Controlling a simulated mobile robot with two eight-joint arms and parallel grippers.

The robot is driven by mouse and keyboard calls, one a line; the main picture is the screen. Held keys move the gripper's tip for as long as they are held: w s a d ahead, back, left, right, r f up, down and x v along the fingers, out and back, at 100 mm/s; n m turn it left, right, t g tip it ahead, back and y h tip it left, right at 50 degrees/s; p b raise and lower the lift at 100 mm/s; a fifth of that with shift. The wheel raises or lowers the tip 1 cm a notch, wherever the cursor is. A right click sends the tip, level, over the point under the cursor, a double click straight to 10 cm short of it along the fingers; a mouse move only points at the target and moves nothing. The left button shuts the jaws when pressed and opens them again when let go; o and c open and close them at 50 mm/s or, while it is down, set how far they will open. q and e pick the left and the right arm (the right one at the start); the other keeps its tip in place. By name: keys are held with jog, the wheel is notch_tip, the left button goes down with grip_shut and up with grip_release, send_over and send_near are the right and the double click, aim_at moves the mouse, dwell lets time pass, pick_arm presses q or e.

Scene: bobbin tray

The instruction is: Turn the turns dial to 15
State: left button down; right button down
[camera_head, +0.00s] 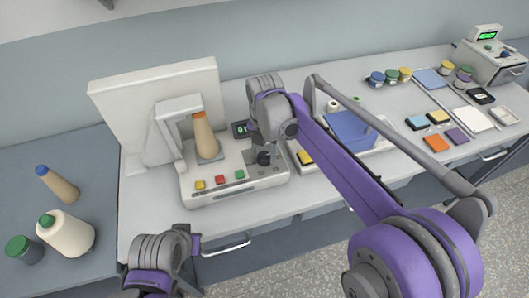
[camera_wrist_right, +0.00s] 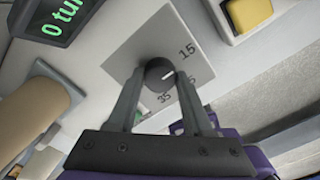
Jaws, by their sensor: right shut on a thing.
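The turns dial (camera_wrist_right: 158,72) is a small dark round knob on a grey plate of the winding machine. Its white mark points to the right in the right wrist view, seemingly between 15 and a partly hidden number below it; 35 lies lower. The knob also shows in the head view (camera_head: 264,158). My right gripper (camera_wrist_right: 157,78) is shut on the knob, one finger on each side. In the head view my right gripper (camera_head: 267,148) comes down onto it from above. The display (camera_wrist_right: 57,18) shows a green 0 and cut-off text.
The winding machine (camera_head: 188,190) holds a tan cone (camera_head: 205,135) and has yellow, red and green buttons in front. A blue tray part (camera_head: 350,130) stands to the right. Several jars, pads and a second device (camera_head: 490,60) are farther right.

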aim_at(265, 155)
dwell(0.3)
jog(key=shift+c, duration=1.6)
grip_release()
jog(key=shift+r, duration=0.1)
notch_tip(265, 155, up, 11)
jog(key=shift+f+p, duration=0.2)
jog(key=shift+p, duration=0.15)
jog(key=s+d+f+m+t, duration=0.1)
jog(key=s+d+f+m, duration=0.4)
jog(key=m, duration=0.5)
jog(key=s+d+f+m+t, duration=0.2)
jog(key=s+d+f+m, duration=0.2)
jog(key=s+d+m, duration=0.3)
jog(key=s+d+f+m+t, duration=0.2)
jog(key=s+d+f+m, duration=0.3)
jog(key=s+m, duration=0.5)
jog(key=d+m, duration=0.1)
jog(key=m, duration=0.2)
jog(key=shift+s+f+m, duration=0.15)
jog(key=shift+f+m, duration=0.2)
jog(key=shift+m, duration=0.05)
